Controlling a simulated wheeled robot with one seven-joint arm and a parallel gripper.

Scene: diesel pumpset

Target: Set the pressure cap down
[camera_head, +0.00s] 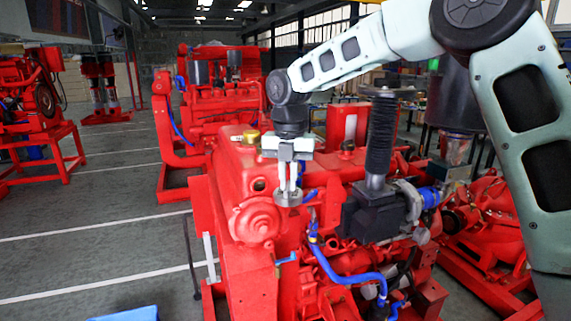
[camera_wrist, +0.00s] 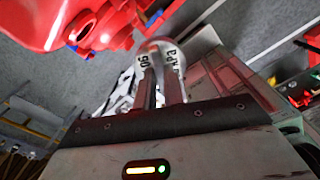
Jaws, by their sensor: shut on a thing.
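The pressure cap (camera_head: 288,198) is a small grey metal disc at the tips of my gripper (camera_head: 289,187). In the head view it hangs in front of the red engine (camera_head: 235,190), right of a round opening in the engine's top. In the wrist view, the pressure cap (camera_wrist: 172,47) is silvery with dark lettering, and the fingers of my gripper (camera_wrist: 160,85) are shut on it. The cap's underside is hidden. I cannot tell its exact height or whether it touches anything.
A brass-coloured cap (camera_head: 251,136) sits on top of the engine. A black ribbed column (camera_head: 380,135) and blue hoses (camera_head: 335,270) are to the right of my gripper. Another red engine (camera_head: 215,90) stands behind. Grey floor (camera_head: 90,220) with white lines is open at left.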

